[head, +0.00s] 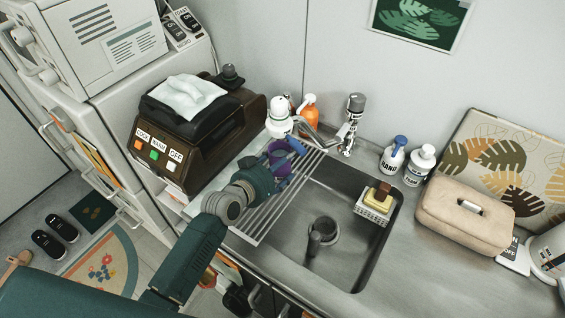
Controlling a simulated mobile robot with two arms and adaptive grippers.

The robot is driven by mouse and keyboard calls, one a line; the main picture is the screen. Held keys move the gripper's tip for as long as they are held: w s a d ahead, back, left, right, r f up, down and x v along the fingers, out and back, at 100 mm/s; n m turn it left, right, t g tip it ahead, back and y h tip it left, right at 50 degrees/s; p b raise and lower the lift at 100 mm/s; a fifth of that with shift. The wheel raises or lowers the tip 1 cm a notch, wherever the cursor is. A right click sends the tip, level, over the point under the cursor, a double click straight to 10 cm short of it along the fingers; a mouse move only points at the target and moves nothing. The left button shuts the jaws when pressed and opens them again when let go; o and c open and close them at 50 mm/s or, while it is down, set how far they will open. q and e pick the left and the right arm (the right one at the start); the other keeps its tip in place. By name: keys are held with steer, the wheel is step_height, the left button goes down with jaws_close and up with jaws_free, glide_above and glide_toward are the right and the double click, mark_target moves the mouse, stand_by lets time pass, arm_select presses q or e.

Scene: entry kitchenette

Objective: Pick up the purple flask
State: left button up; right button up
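The purple flask (282,167) is at the drying rack (262,222) on the left side of the sink. Only parts of its purple surface show, because my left gripper (281,158) covers much of it. My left arm comes in from the lower left, and its gripper is right at the flask, with the fingers beside or around it. A blue part shows at the far end, and I cannot tell what it belongs to. I cannot tell whether the fingers are closed on the flask. My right gripper is not in view.
A white bottle (280,118) and an orange bottle (308,108) stand just behind the rack, near the faucet (350,128). A brown appliance (196,135) with a white cloth is close on the left. The sink basin (345,235) is mostly open; a sponge holder (374,207) sits at its right.

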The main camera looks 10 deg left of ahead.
mark_target(279, 158)
arm_select(q)
steer(key=shift+w+r, duration=0.1)
steer(key=shift+r, duration=0.4)
step_height(279, 158, up, 2)
steer(key=shift+r+b, duration=0.1)
steer(key=shift+b, duration=0.25)
steer(key=s+a+b, duration=0.2)
steer(key=s+a, duration=0.1)
steer(key=s, duration=0.5)
steer(key=s+a+b, duration=0.2)
steer(key=s+a, duration=0.1)
steer(key=s, duration=0.5)
steer(key=shift+s+a+r+b, duration=0.2)
steer(key=shift+s+a+b, duration=0.15)
steer(key=shift+a, duration=0.05)
